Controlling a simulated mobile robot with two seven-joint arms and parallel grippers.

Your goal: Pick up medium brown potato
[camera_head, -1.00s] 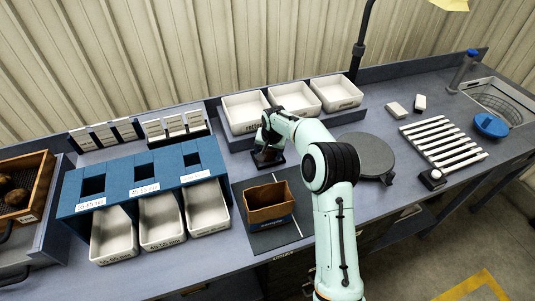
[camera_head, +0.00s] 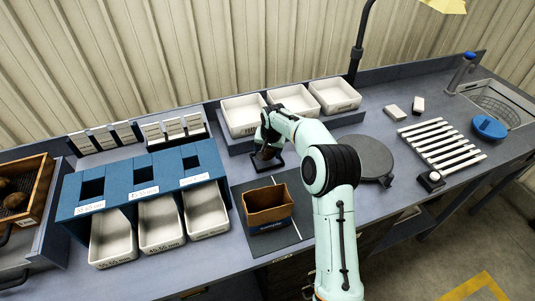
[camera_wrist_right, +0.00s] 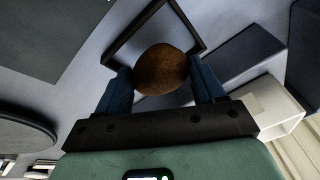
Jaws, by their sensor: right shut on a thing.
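A brown potato (camera_wrist_right: 162,70) sits between the two blue fingers of my right gripper (camera_wrist_right: 162,84) in the right wrist view. The gripper is shut on it, one finger at each side. In the head view, the potato (camera_head: 268,154) shows as a small brown patch under my right gripper (camera_head: 267,150), partly hidden by the hand. A black square frame (camera_wrist_right: 127,41) lies behind the potato in the wrist view; it also shows under the gripper in the head view (camera_head: 272,168). My left gripper is not in view.
A brown open box (camera_head: 268,203) stands on a dark mat in front of the gripper. White trays (camera_head: 245,128) stand behind it. A blue sizing stand (camera_head: 140,180) with white bins is at left. A round dark plate (camera_head: 365,155) is right of my arm. A wooden crate (camera_head: 43,190) holds potatoes.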

